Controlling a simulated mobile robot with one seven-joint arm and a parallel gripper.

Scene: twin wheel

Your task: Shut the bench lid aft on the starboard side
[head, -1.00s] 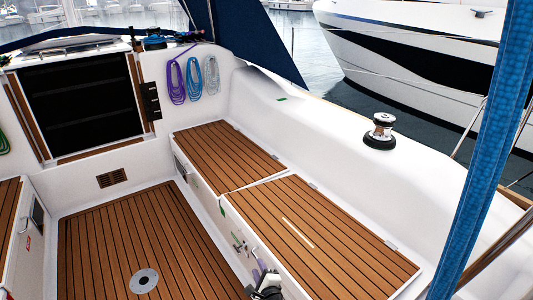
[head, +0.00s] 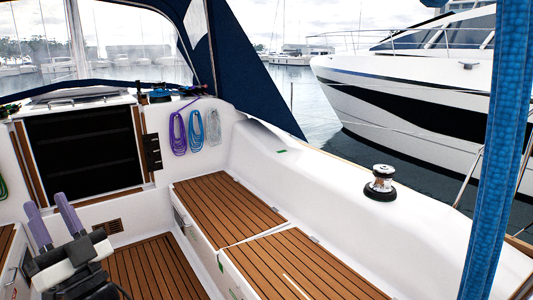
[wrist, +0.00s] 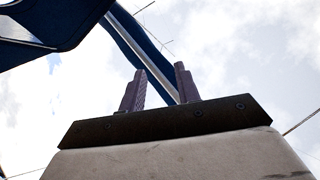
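The starboard bench runs along the right side of the cockpit in the head view. Its nearer, aft lid (head: 290,262) is teak-slatted with a pale strip. It lies flat, about level with the forward lid (head: 228,209), with a thin seam between them. Its near end is cut off by the frame, so I cannot tell whether it is fully seated there. My gripper (head: 46,202) is raised at the lower left, well away from the lid, fingers pointing up. Its two purple fingers stand apart with nothing between them; the wrist view (wrist: 160,78) shows them against sky.
The teak cockpit floor (head: 158,270) lies between my gripper and the bench. A winch (head: 380,184) stands on the white coaming. Coiled ropes (head: 195,130) hang on the bulkhead beside the dark companionway (head: 82,148). A blue-wrapped post (head: 497,150) rises at the right.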

